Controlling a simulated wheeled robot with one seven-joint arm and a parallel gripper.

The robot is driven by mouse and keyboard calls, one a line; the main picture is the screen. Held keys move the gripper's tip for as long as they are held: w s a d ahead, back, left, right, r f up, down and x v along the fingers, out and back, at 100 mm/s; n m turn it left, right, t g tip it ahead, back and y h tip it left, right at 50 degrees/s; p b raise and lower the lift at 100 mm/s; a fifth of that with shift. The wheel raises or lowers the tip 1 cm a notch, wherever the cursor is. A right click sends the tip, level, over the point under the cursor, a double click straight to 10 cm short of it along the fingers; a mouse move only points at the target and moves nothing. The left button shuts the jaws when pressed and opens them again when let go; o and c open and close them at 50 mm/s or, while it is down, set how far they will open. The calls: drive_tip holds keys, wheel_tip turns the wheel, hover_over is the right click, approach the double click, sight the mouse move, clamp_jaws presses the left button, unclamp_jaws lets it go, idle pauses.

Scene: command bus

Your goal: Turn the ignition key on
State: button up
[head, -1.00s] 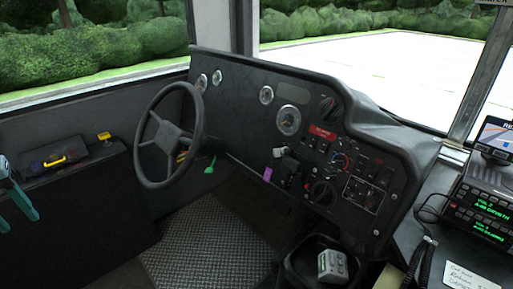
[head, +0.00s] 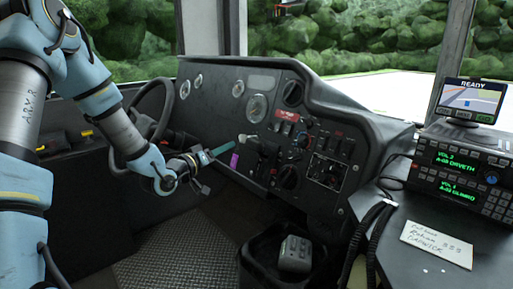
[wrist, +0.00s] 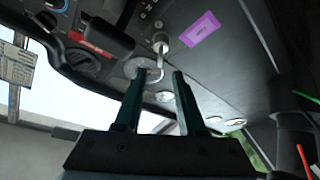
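The ignition key (wrist: 160,43) is a small silver piece in the dash panel, close to a purple tag (wrist: 200,28). In the head view the key (head: 243,138) is small and partly hard to make out, just above the purple tag (head: 234,160). My gripper (head: 228,148) reaches in from the left, with its teal fingers close to the key. In the wrist view my gripper (wrist: 158,71) is open, its two fingers apart with nothing gripped between them. The key shows just beyond the fingertips, roughly in line with the gap.
The steering wheel (head: 150,108) is left of and behind my forearm. The dash panel (head: 215,115) carries gauges, switches and knobs. A black bin (head: 262,272) stands below the dash. A radio unit (head: 462,172) and a paper note (head: 437,243) are at the right.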

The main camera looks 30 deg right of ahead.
sight(243, 136)
drive_tip(key=x, duration=1)
drive_tip(key=shift+w, duration=0.15)
clamp_jaws()
idle(1.1)
